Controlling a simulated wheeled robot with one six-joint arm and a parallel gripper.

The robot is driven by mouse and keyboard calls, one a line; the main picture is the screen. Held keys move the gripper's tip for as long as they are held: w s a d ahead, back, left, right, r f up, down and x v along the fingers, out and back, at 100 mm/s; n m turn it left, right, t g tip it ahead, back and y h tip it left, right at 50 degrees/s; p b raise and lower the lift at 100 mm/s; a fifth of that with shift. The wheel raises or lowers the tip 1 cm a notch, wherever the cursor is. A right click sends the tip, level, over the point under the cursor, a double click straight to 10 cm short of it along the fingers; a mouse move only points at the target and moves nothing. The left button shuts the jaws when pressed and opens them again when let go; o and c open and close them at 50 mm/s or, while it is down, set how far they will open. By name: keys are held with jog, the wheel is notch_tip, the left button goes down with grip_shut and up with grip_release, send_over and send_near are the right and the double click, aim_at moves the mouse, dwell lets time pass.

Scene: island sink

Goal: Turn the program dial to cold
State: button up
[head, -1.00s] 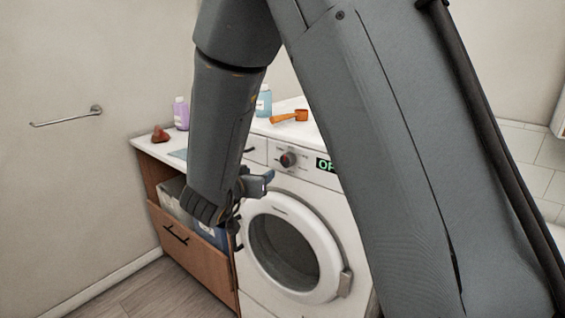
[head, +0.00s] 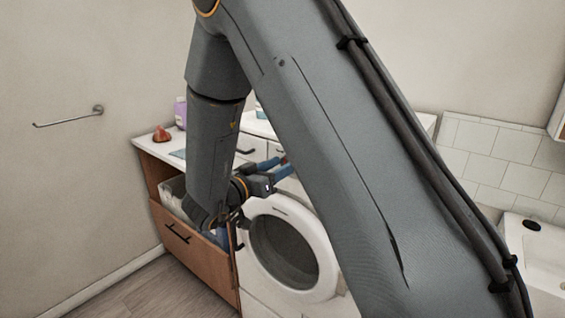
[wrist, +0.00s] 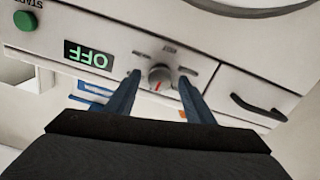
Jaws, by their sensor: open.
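In the head view my gripper (head: 280,167) is at the washer's panel, and my arm hides the dial. The washing machine (head: 318,238) has its round door shut. Its display (wrist: 88,54) reads OFF. The small labels around the dial are too blurred to read.
A green start button (wrist: 25,20) is on the same panel. A black drawer handle (wrist: 258,108) lies on the dial's other side. A wooden drawer (head: 185,245) stands open left of the washer. A purple bottle (head: 180,113) and a reddish object (head: 161,134) are on the counter.

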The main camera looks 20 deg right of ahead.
jog(key=shift+w+d, duration=0.15)
jog(key=shift+d, duration=0.05)
jog(key=c, duration=1.1)
jog(key=shift+o, duration=0.2)
jog(key=m+b, duration=0.3)
jog(key=m, duration=0.2)
jog(key=shift+f+m, duration=0.1)
jog(key=shift+m, duration=0.3)
jog(key=m+b, duration=0.3)
jog(key=m, duration=0.2)
jog(key=shift+d+m+b, duration=0.1)
jog(key=shift+m+b, duration=0.25)
jog(key=shift+m, duration=0.05)
